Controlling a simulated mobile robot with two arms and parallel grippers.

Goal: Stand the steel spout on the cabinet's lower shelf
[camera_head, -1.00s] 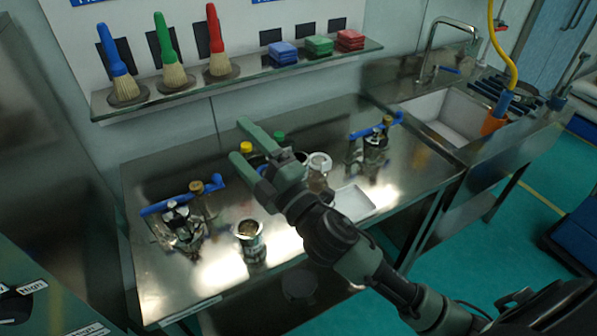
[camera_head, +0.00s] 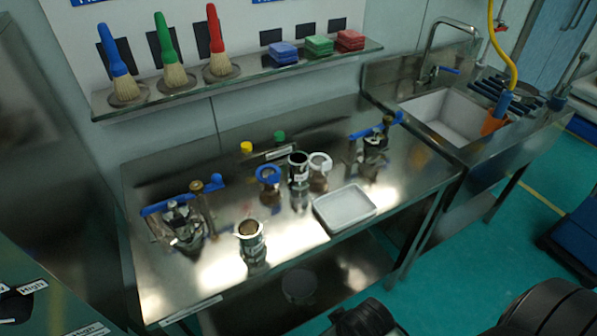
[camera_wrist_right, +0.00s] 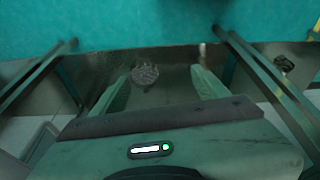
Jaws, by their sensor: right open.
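Two short steel cylinders stand upright on the steel table (camera_head: 165,270): one near its front edge (camera_head: 251,243), the other farther back (camera_head: 298,170). I cannot tell for sure which is the spout. A lower shelf (camera_head: 345,268) runs under the table, with a round, flat grey thing (camera_head: 298,285) on it. That round thing also shows in the right wrist view (camera_wrist_right: 145,74), beyond my right gripper (camera_wrist_right: 160,88). The right gripper is open with nothing between its pale green fingers. My left gripper is in neither view.
A blue-ringed fitting (camera_head: 267,182), a white-ringed fitting (camera_head: 319,170) and a pale tray (camera_head: 345,207) are on the table. Blue-handled clamp assemblies stand left (camera_head: 180,222) and right (camera_head: 374,145). A wall shelf (camera_head: 235,75) holds brushes and coloured blocks. The sink (camera_head: 443,115) is at right.

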